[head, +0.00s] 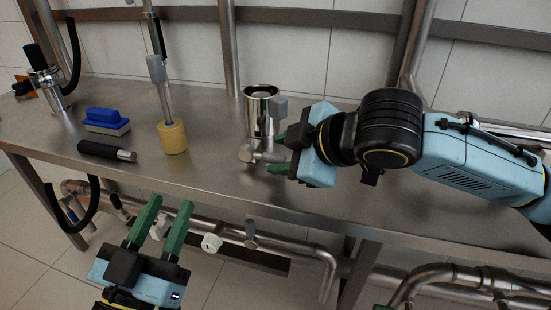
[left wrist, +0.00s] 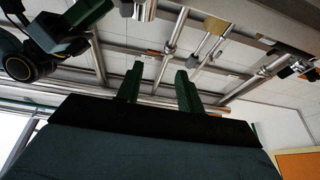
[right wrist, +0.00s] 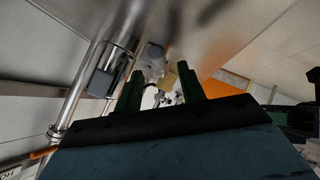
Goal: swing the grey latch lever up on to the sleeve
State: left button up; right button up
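The metal sleeve (head: 259,118) stands upright on the steel table, with a grey block (head: 279,106) on its right side. A grey lever (head: 268,157) lies roughly level at the sleeve's foot, pointing right. My right gripper (head: 279,154) is open just right of the sleeve; its green fingers are apart and the lever's end shows between them in the head view. Whether they touch it I cannot tell. In the right wrist view a grey lump (right wrist: 153,60), probably the lever's part, is near the fingertips. My left gripper (head: 171,210) is open and empty, in front of the table edge.
A yellow brush (head: 172,138) on a rod, a blue-topped block (head: 106,121) and a dark-handled tool (head: 106,151) are on the table's left. Pipes (head: 290,247) run below the front edge. Wall posts and a rail stand behind the sleeve.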

aim_at(261, 156)
pick_arm(q)
jog(key=shift+s+r+t+h+b, duration=0.15)
jog(key=shift+s+r+t+b, duration=0.15)
jog(key=shift+r+t, duration=0.25)
jog(key=shift+s+r+t+h+b, duration=0.15)
jog(key=shift+s+r+t, duration=0.15)
jog(key=shift+r+t, duration=0.2)
pick_arm(e)
jog(key=shift+x, duration=1.25)
jog(key=shift+c, duration=0.2)
grip_shut()
